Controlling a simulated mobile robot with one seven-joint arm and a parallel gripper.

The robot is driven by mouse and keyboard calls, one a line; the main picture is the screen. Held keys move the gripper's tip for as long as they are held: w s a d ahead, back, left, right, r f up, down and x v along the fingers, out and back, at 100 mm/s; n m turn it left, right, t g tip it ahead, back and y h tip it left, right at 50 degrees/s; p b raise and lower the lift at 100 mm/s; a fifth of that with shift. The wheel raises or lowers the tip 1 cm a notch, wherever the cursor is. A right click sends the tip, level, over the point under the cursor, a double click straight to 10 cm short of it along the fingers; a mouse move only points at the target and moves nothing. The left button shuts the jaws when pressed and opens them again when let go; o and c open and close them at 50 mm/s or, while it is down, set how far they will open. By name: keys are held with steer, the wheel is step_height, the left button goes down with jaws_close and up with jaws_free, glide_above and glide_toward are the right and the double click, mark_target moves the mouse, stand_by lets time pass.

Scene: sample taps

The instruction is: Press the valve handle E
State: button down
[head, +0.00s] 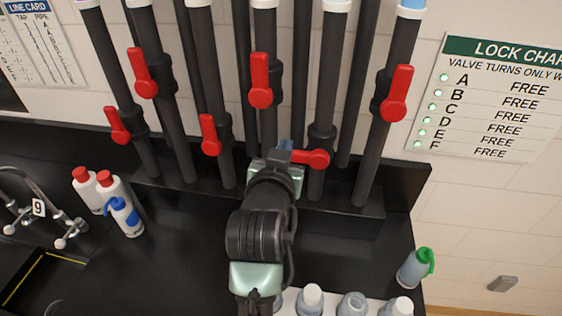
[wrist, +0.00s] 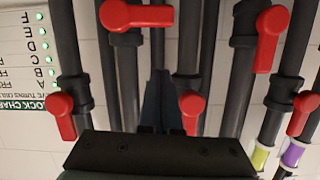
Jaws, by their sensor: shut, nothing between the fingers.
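Several red valve handles sit on dark upright pipes, and I can read no letter on any of them. The fifth from the left in the head view, possibly handle E (head: 310,158), lies sideways, pointing left. It also lies sideways at the top of the wrist view (wrist: 137,15). My gripper (head: 284,148) is shut and empty, just left of this handle's free end in the head view; I cannot tell if they touch. In the wrist view my gripper (wrist: 160,85) points at the pipes, below that handle in the picture. My arm hides part of the bench.
Other handles stand roughly upright: one (head: 261,80) above my gripper, one (head: 397,93) at right, more at left. The lock chart (head: 490,100) reads FREE for A to F, with green lights. Bottles stand left (head: 123,215), right (head: 413,268) and in front.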

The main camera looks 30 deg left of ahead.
steer(key=shift+b+v, duration=0.5)
steer(key=shift+v, duration=1.75)
